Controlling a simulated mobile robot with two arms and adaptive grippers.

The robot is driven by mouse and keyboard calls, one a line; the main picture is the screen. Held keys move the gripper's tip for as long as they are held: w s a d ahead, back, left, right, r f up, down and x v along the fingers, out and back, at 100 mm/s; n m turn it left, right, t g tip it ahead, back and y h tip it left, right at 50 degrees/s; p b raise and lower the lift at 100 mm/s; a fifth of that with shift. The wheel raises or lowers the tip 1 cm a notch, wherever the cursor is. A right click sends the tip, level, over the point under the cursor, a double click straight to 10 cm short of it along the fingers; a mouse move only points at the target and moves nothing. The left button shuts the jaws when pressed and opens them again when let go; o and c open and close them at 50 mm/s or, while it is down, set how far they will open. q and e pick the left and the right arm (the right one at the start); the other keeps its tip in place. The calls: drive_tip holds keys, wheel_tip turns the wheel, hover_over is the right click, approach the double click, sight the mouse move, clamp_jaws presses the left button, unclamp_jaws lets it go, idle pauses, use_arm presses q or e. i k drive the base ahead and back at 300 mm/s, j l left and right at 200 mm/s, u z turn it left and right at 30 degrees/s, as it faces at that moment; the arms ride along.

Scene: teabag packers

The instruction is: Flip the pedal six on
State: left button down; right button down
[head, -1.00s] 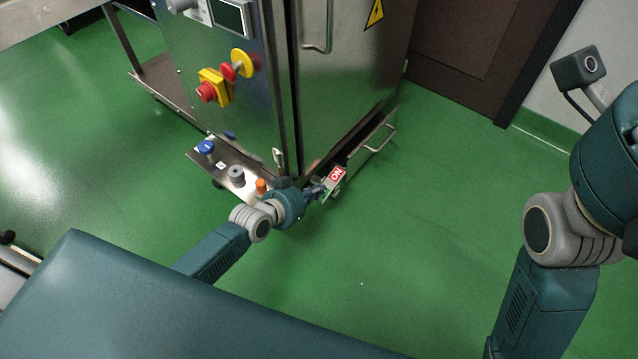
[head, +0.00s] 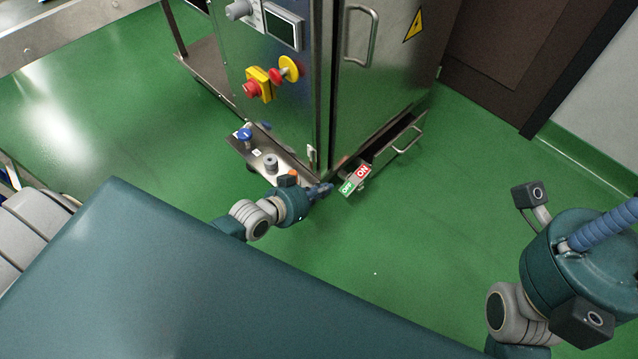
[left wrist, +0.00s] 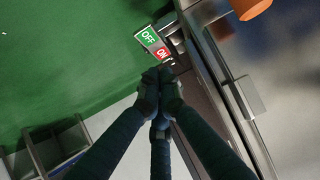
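The pedal (head: 355,181) sticks out low at the corner of the steel machine. It carries a green OFF label and a red ON label, and both are readable. The left wrist view also shows the pedal (left wrist: 153,43), just beyond my fingertips. My left gripper (head: 328,188) is just left of the pedal in the head view. In the left wrist view its fingers (left wrist: 161,76) are drawn together with nothing seen between them. Contact with the pedal cannot be told. My right gripper (head: 610,225) is only partly in view at the right edge, far from the pedal.
The steel machine (head: 385,75) stands behind, with a red and yellow stop button (head: 284,71). A handle (head: 409,139) juts out low. Green floor (head: 430,240) is clear in front.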

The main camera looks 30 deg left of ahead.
sight(359, 174)
drive_tip(key=k+j, duration=0.25)
drive_tip(key=k, duration=0.2)
drive_tip(key=k+j, duration=0.25)
drive_tip(key=k, duration=0.25)
